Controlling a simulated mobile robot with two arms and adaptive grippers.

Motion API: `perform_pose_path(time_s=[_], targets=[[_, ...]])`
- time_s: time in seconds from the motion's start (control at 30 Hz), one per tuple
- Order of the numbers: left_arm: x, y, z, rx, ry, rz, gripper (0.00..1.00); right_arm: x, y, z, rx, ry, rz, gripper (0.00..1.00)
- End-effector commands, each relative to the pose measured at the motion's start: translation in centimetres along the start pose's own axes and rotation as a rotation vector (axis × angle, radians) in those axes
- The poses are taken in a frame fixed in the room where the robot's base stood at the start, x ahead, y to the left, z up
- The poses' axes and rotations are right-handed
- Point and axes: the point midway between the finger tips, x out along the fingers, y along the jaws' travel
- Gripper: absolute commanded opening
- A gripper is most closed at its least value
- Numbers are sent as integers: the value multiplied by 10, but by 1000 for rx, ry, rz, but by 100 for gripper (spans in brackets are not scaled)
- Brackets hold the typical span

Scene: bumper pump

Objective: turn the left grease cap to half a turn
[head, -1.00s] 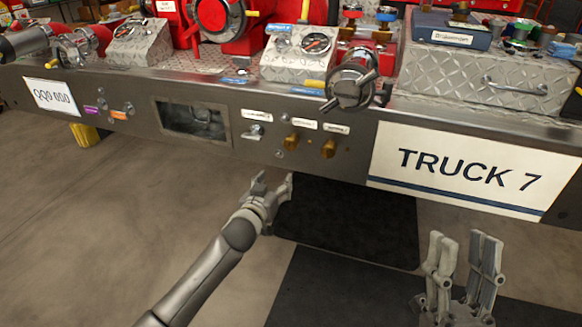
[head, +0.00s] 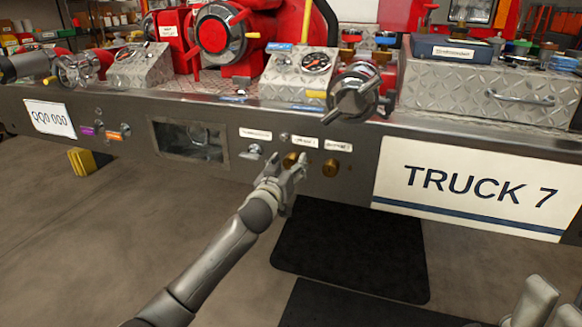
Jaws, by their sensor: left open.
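The left grease cap (head: 290,159) is a small brass knob on the truck's steel bumper panel, below a white label. The right grease cap (head: 330,168) is a similar brass knob beside it. My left gripper (head: 287,165) is open in front of the left cap, with a fingertip on each side of it and partly covering it. I cannot tell whether the fingers touch the cap. My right gripper (head: 540,303) shows only in part at the bottom right corner, away from the panel.
A silver knob (head: 253,152) sits just left of the left cap. A capped outlet with lugs (head: 354,92) juts out above the caps. The TRUCK 7 sign (head: 470,187) is to the right. A dark mat (head: 350,250) lies on the floor below.

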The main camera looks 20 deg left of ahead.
Motion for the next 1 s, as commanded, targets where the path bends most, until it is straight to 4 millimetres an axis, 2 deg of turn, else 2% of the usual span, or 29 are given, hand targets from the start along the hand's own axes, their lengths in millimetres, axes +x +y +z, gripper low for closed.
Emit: perform_pose_path(time_s=[0.2,0.57,0.9,1.0], targets=[[17,0,1,1,0,0,58,2,0,1,-3,19,-8,40],[19,0,0,0,0,0,57,4,0,1,-3,22,-10,40],[19,0,0,0,0,0,13,4,0,1,-2,22,-10,40],[19,0,0,2,-1,0,13,4,0,1,-2,22,-9,40]])
